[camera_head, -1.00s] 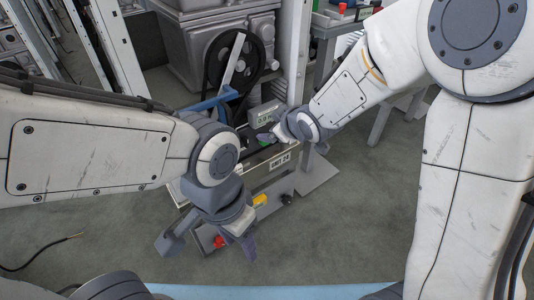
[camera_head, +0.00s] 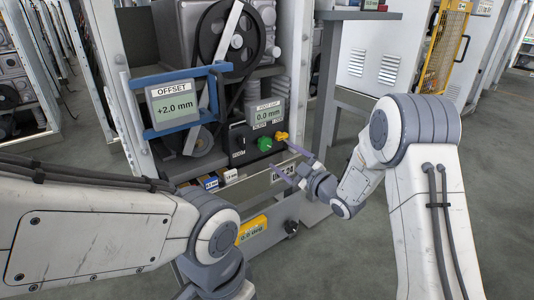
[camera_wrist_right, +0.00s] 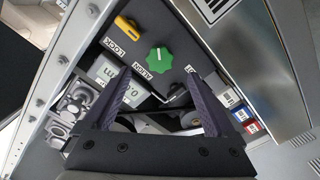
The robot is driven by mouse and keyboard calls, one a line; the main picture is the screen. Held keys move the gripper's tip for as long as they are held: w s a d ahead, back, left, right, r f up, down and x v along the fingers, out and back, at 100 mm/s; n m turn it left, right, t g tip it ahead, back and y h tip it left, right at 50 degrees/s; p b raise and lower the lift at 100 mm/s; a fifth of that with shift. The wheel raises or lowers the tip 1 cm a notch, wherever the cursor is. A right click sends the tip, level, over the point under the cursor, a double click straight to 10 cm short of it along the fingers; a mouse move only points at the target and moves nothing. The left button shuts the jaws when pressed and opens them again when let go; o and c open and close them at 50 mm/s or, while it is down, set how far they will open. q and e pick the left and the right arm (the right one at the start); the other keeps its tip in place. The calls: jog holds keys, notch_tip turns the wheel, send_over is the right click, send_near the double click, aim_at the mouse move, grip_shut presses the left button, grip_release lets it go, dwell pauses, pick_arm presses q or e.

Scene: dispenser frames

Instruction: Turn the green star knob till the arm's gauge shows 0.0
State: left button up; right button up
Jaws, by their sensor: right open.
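The green star knob (camera_head: 265,143) sits on a dark panel, and it also shows in the right wrist view (camera_wrist_right: 159,59) beside the word ALIGN. A yellow LOCK lever (camera_head: 281,136) is next to it. The OFFSET gauge (camera_head: 173,105) on the blue arm (camera_head: 153,133) reads +2.0 mm. A FOOT GAP display (camera_head: 267,112) above the knob reads 0.0 mm. My right gripper (camera_head: 284,160) is open and empty, in front of and to the right of the panel, apart from the knob. My left gripper is at the bottom edge, mostly cut off; its jaws are hidden.
A yellow display (camera_head: 251,230) low on the frame reads 0.0 deg. Small blue and white blocks (camera_head: 211,183) stand on a ledge below the panel. A black wheel (camera_head: 227,40) is above. A grey post and table (camera_head: 357,15) stand at right; the floor there is open.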

aim_at(266, 146)
jog(key=b+x, duration=0.3)
jog(key=x, duration=0.5)
jog(key=shift+w+a, duration=0.1)
jog(key=shift+a, duration=0.1)
jog(key=shift+w+a, duration=0.2)
jog(key=shift+w, duration=0.1)
jog(key=c, duration=1.3)
jog(key=shift+r+m+p, duration=0.2)
jog(key=shift+m+p, duration=0.5)
jog(key=shift+p, duration=0.1)
jog(key=shift+c, duration=0.2)
jog(key=m+p, duration=0.7)
jog(key=p, duration=0.1)
jog(key=shift+s+a+m, duration=0.1)
jog(key=shift+m, duration=0.3)
jog(key=m+p, duration=0.3)
jog(key=shift+f+m+p, duration=0.15)
jog(key=shift+m+p, duration=1)
jog(key=shift+m, duration=0.55)
